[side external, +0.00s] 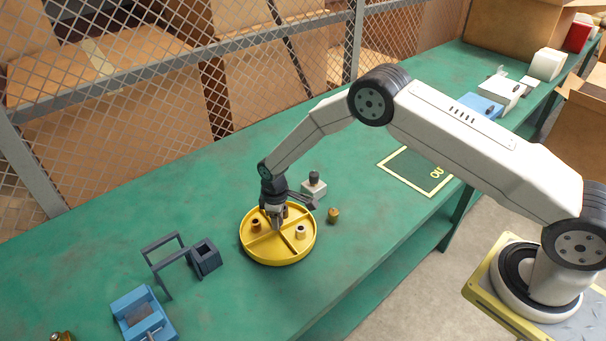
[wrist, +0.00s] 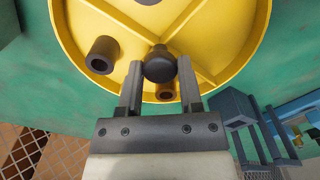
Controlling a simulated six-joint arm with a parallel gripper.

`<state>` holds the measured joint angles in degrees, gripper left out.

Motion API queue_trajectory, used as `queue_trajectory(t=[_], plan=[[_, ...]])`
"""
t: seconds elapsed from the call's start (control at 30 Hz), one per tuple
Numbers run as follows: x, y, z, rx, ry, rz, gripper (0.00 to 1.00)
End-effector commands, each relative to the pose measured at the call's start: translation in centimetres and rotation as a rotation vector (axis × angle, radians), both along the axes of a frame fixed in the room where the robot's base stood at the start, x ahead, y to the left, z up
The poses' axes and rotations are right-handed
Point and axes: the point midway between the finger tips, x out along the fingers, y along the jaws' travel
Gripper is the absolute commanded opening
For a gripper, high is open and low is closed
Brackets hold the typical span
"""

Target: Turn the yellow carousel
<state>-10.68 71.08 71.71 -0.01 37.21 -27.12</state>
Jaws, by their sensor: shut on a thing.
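The yellow carousel (side external: 278,259) is a round shallow tray on the green bench, split by crossing walls; it also fills the top of the wrist view (wrist: 236,28). A dark round knob (wrist: 160,65) stands at its centre. My gripper (side external: 277,226) points down over the middle, its two fingers (wrist: 161,70) on either side of the knob and shut on it. A brown hollow bushing (side external: 256,225) and a pale-topped cylinder (side external: 300,231) stand in separate compartments. Another brown part (wrist: 166,91) lies partly behind the knob in the wrist view.
A small brass part (side external: 333,215) and a pale block with a dark knob (side external: 314,187) stand close to the carousel's right. A dark frame (side external: 165,265), dark open box (side external: 205,256) and blue fixture (side external: 142,315) lie left. A mesh fence (side external: 180,70) runs behind.

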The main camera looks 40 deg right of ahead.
Motion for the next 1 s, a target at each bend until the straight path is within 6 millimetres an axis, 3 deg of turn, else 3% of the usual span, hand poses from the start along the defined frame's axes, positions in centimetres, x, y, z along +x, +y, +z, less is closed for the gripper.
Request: queue_trajectory(t=[0.4,0.93,0.97,1.0], plan=[[-0.01,-0.02,-0.06,0.0,0.0,0.124,0.0],[-0.03,-0.01,-0.07,-0.001,0.0,0.144,0.0],[-0.03,-0.01,-0.07,-0.001,0.0,0.144,0.52],[-0.03,-0.01,-0.07,-0.001,0.001,0.144,0.65]])
